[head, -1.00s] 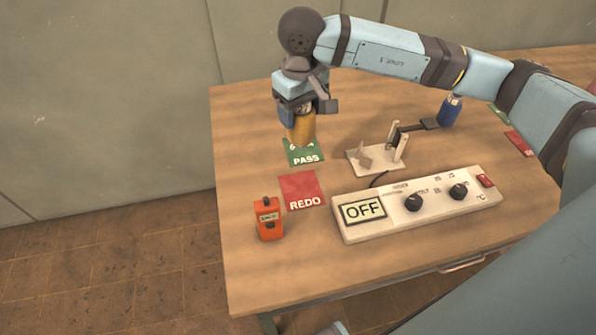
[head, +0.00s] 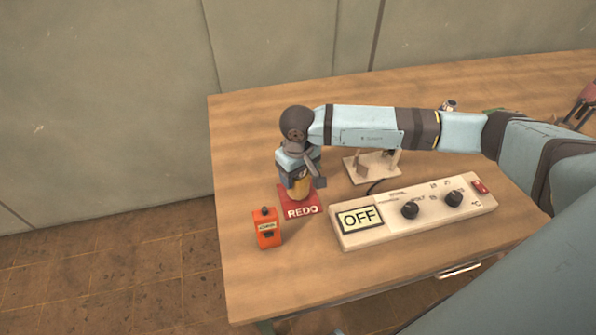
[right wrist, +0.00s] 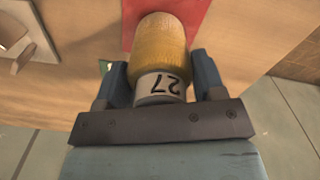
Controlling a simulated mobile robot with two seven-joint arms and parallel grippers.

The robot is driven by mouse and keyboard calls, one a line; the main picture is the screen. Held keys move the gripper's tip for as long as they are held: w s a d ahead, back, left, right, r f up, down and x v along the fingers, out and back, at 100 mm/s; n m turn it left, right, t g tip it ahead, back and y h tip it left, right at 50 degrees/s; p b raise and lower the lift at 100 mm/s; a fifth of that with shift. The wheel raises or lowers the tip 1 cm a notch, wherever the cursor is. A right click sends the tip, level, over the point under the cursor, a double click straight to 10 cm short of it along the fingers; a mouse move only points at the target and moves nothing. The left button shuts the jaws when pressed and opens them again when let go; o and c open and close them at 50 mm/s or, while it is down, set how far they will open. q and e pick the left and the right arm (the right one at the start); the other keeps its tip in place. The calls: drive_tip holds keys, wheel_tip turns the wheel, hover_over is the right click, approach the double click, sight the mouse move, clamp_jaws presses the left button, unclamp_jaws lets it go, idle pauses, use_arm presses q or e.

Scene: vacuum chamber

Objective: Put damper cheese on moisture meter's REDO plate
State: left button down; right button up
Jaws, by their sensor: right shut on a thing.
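My right gripper (head: 301,182) is shut on a yellow cylinder with a grey band, the cheese (head: 303,190). In the right wrist view the cheese (right wrist: 160,45) sits upright between the fingers (right wrist: 160,85), its band marked 27. It is over the red REDO plate (head: 302,211), which also shows in the right wrist view (right wrist: 203,14). I cannot tell whether its base touches the plate. The moisture meter (head: 420,222) is a pale console with two black knobs; its display reads OFF. My left gripper is not in view.
An orange handheld device (head: 267,229) stands on the table just left of the REDO plate. A small pale stand (head: 365,170) is behind the meter, partly hidden by my right arm. The table's front left corner is clear.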

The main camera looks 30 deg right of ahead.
drive_tip(key=shift+f+b, duration=0.2)
drive_tip(key=shift+b, duration=0.15)
drive_tip(key=o, duration=1)
drive_tip(key=shift+r, duration=0.1)
drive_tip(key=shift+o, duration=0.2)
drive_tip(key=shift+r, duration=0.1)
drive_tip(key=shift+r+p, duration=0.25)
drive_tip(key=shift+p, duration=0.25)
wheel_tip(320, 180, up, 12)
drive_tip(key=b, duration=0.1)
drive_tip(key=shift+f+b, duration=0.15)
drive_tip(key=shift+b, duration=0.25)
